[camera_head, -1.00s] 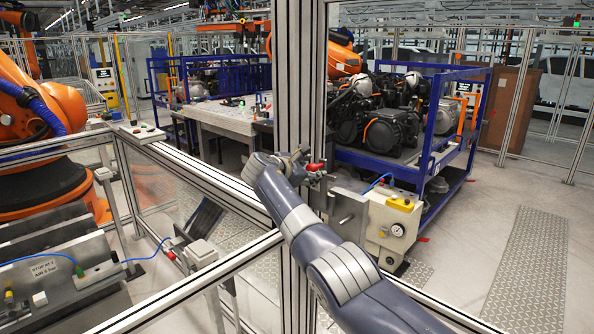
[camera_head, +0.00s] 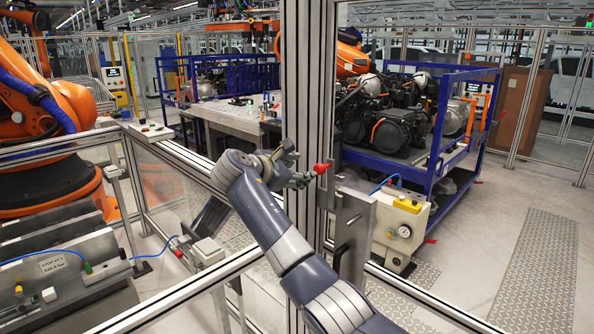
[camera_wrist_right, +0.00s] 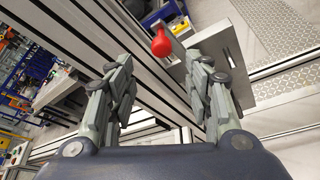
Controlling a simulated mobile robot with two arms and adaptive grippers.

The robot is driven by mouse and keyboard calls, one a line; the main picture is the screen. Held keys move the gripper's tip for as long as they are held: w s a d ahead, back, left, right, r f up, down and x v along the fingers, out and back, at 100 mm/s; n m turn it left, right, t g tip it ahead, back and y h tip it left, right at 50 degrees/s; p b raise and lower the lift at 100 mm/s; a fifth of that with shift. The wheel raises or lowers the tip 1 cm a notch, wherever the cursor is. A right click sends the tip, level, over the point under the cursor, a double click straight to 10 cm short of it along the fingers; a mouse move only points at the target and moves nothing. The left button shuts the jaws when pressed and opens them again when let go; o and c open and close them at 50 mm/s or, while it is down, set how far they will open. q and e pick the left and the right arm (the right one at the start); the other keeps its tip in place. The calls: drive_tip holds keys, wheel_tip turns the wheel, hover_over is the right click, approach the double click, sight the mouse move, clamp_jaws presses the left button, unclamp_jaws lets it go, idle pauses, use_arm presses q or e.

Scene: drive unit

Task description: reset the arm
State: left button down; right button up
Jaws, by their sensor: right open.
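My right arm (camera_head: 285,250) reaches up from the bottom of the head view. Its gripper (camera_head: 298,166) is in front of the aluminium post, just left of a red knob (camera_head: 321,168) on a metal bracket. In the right wrist view the gripper (camera_wrist_right: 160,95) has its two fingers spread apart with nothing between them. The red knob also shows in the wrist view (camera_wrist_right: 161,42), beyond the fingertips, and the gripper is apart from it. My left gripper is not in view.
The upright post (camera_head: 306,90) and the fence rails (camera_head: 190,303) stand close to my arm. A metal plate (camera_head: 352,235) and a box with a gauge (camera_head: 400,225) are at right. An orange robot (camera_head: 45,110) stands at left. Open floor (camera_head: 480,215) lies at far right.

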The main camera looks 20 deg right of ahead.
idle(0.3)
wheel_tip(320, 180, down, 36)
drive_tip(key=s+a+y+b, duration=0.1)
drive_tip(key=a+y+b, duration=0.1)
drive_tip(key=y+b, duration=0.2)
drive_tip(key=s+a+f+m+g+y+b, duration=0.1)
drive_tip(key=s+f, duration=0.4)
drive_tip(key=f, duration=0.4)
drive_tip(key=s+a+f+m+g+y+b, duration=0.1)
drive_tip(key=s+f, duration=0.4)
drive_tip(key=f, duration=0.5)
drive_tip(key=s+a+f+m+g+y+b, duration=0.1)
drive_tip(key=s+f+m+y+b, duration=0.1)
drive_tip(key=s+f, duration=0.5)
drive_tip(key=s+a+f+m+g+y+b, duration=0.25)
drive_tip(key=s+f+m, duration=0.25)
drive_tip(key=s+f, duration=1.8)
drive_tip(key=s+f+m+g+b, duration=0.1)
drive_tip(key=s+f, duration=0.4)
drive_tip(key=s, duration=0.8)
drive_tip(key=s+d+f+m+y+b, duration=0.1)
drive_tip(key=s+f+m+b, duration=0.2)
drive_tip(key=s, duration=1)
wheel_tip(320, 180, down, 2)
drive_tip(key=m, duration=0.2)
drive_tip(key=shift+s+f+m+g, duration=0.25)
drive_tip(key=shift+s+m+g, duration=0.1)
drive_tip(key=shift+s+m, duration=0.05)
